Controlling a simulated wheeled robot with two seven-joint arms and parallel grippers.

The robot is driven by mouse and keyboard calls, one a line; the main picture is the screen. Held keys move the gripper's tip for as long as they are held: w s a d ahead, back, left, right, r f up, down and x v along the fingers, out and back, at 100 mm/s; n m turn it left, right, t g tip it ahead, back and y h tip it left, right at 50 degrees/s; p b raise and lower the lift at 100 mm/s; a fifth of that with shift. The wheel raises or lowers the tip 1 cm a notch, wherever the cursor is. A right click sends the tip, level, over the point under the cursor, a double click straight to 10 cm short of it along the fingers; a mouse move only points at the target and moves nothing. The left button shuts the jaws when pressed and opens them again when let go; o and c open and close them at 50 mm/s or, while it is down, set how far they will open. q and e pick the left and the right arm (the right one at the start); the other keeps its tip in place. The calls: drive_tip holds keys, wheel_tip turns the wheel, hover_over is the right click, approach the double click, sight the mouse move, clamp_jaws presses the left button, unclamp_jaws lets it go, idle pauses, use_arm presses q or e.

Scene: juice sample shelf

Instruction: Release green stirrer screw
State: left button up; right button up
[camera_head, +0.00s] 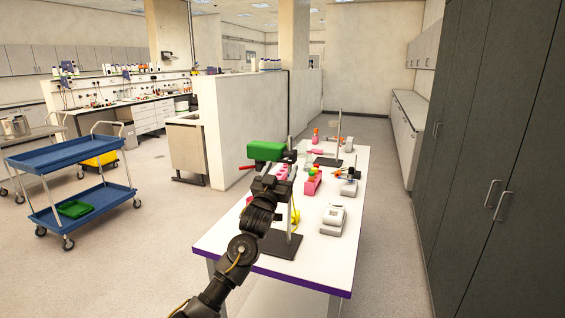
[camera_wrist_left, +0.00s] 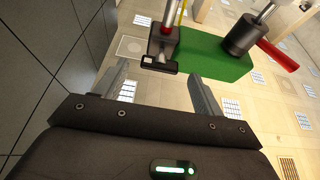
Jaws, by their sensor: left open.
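The green stirrer (camera_head: 266,150) is up on a rod stand (camera_head: 291,128) at the near left part of the white table. My left gripper (camera_head: 273,174) is just below it. In the left wrist view, which looks upward, the green stirrer body (camera_wrist_left: 207,55) is above the fingers, with a red handle (camera_wrist_left: 278,54) and a dark cylinder at its right. A dark clamp with a screw end (camera_wrist_left: 160,62) sits on the metal rod, beside the stirrer. The open left fingers (camera_wrist_left: 155,82) are on either side of it, with a gap and nothing held. My right gripper is out of view.
The white table (camera_head: 235,247) also carries a grey-white balance (camera_head: 333,218), a pink rack (camera_head: 312,185) and a second stand (camera_head: 328,161) farther back. A blue cart (camera_head: 75,154) stands at left. Dark cabinets (camera_head: 490,160) line the right, with open floor between.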

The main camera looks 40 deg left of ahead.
sight(286, 160)
use_arm(q)
drive_tip(key=shift+x, duration=0.9)
drive_tip(key=c, duration=1)
drive_tip(key=shift+n, duration=0.4)
drive_tip(key=shift+w+d+r+n+g+y+p, duration=0.15)
drive_tip(key=shift+n+g+y, duration=0.9)
drive_tip(key=shift+n, duration=2.55)
drive_tip(key=shift+s+d+r+n+g+y+p, duration=0.1)
drive_tip(key=shift+d+r+n+g+y+p, duration=0.3)
drive_tip(key=shift+n+g, duration=2.2)
drive_tip(key=shift+w+a+n+g+y+p, duration=0.25)
drive_tip(key=shift+n+y, duration=0.6)
drive_tip(key=shift+n, duration=3.75)
drive_tip(key=shift+s+d, duration=0.1)
drive_tip(key=shift+s, duration=0.05)
